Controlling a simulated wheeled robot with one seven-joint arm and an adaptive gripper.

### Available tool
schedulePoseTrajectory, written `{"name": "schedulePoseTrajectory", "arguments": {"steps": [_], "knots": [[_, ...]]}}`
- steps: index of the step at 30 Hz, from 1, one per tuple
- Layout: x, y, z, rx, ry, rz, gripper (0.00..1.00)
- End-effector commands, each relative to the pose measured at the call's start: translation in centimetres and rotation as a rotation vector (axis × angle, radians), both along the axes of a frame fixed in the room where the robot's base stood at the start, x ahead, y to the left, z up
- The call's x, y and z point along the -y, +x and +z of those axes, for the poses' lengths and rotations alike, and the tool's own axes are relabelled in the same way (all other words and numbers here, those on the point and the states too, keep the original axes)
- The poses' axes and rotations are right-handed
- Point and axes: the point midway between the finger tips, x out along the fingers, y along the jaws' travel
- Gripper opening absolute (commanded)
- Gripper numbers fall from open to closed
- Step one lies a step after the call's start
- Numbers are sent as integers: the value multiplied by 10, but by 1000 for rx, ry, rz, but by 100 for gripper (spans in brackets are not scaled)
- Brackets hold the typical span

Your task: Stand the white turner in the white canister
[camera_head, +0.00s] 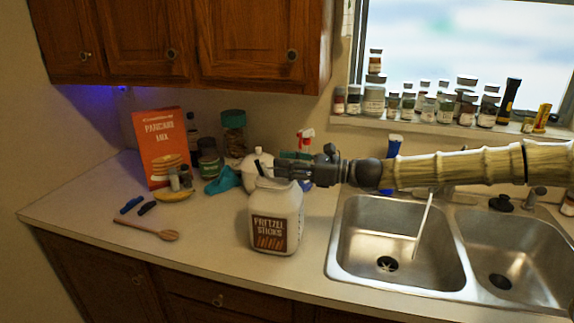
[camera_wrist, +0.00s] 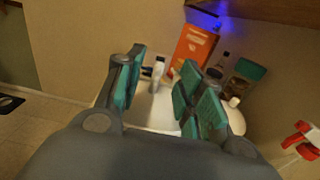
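The white canister (camera_head: 290,213) is labelled "Pretzel Sticks" and stands upright on the counter left of the sink. My gripper (camera_head: 263,170) is just above and behind its top, pointing left. In the wrist view my gripper (camera_wrist: 160,90) has its teal-padded fingers apart, with nothing clearly held between them. I cannot make out the white turner for certain. A thin pale stick (camera_head: 423,225) slants in the left sink basin and may be it or part of the faucet.
A white rounded vessel (camera_head: 257,172) stands behind my gripper. A pancake mix box (camera_head: 160,146), a banana (camera_head: 174,196) and a wooden spoon (camera_head: 147,229) are further left. Several jars line the window sill (camera_head: 459,128). The front left counter is mostly clear.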

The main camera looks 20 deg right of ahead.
Motion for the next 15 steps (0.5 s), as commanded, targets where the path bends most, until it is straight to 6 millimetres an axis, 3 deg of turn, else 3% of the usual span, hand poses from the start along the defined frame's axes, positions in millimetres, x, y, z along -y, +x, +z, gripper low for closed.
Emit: {"name": "schedulePoseTrajectory", "arguments": {"steps": [7, 15], "knots": [[9, -5, 1, 1, 0, -1, 38], [34, -22, 1, 3, 1, -1, 38]]}}
